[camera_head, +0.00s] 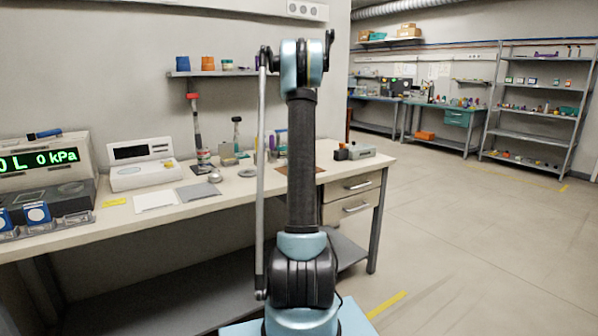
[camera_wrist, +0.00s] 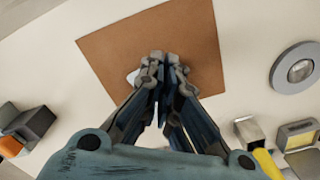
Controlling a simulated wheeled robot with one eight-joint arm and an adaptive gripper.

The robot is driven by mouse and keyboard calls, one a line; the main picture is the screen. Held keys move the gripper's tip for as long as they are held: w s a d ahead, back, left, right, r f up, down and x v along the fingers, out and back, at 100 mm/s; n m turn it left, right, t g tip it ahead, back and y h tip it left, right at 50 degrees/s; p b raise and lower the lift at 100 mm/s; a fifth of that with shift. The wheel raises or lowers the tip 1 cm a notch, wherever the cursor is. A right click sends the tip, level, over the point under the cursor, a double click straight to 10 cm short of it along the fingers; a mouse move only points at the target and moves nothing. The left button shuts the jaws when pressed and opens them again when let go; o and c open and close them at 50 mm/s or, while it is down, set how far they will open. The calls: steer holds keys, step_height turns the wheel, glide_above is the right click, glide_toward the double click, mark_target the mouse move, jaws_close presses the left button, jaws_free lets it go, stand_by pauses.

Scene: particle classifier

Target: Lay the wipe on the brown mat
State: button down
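The brown mat (camera_wrist: 110,52) lies flat on the pale bench top, under my gripper in the wrist view. In the head view only a strip of it (camera_head: 323,169) shows beside my arm. My gripper (camera_wrist: 165,65) is above the mat with its fingertips close together. A small white piece, apparently the wipe (camera_wrist: 132,77), sticks out to the left of the fingertips. The fingers hide the rest of it. It seems pinched between them, and its height above the mat is unclear. The head view hides my gripper behind the arm.
A round grey dish (camera_wrist: 297,68) stands right of the mat. Metal and yellow-edged blocks (camera_wrist: 298,135) are at lower right. Dark and orange blocks (camera_wrist: 30,125) are at lower left. A scale (camera_head: 143,165) and display unit stand further left on the bench.

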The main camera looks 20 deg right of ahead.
steer(key=s+f, duration=0.1)
steer(key=s, duration=0.1)
steer(key=s+a+f, duration=0.1)
steer(key=s+f, duration=0.2)
steer(key=shift+s+a+f, duration=0.25)
steer(key=shift+s+f, duration=0.1)
steer(key=shift+s, duration=0.05)
steer(key=c, duration=1.4)
jaws_free()
steer(key=shift+s+r+p, duration=0.2)
steer(key=shift+r+p, duration=0.1)
steer(key=shift+r, duration=0.2)
steer(key=shift+s+r+p, duration=0.15)
steer(key=shift+r+p, duration=0.1)
steer(key=shift+r, duration=0.2)
steer(key=s+r, duration=0.3)
steer(key=r, duration=0.5)
steer(key=shift+s+a, duration=0.15)
steer(key=shift+a, duration=0.3)
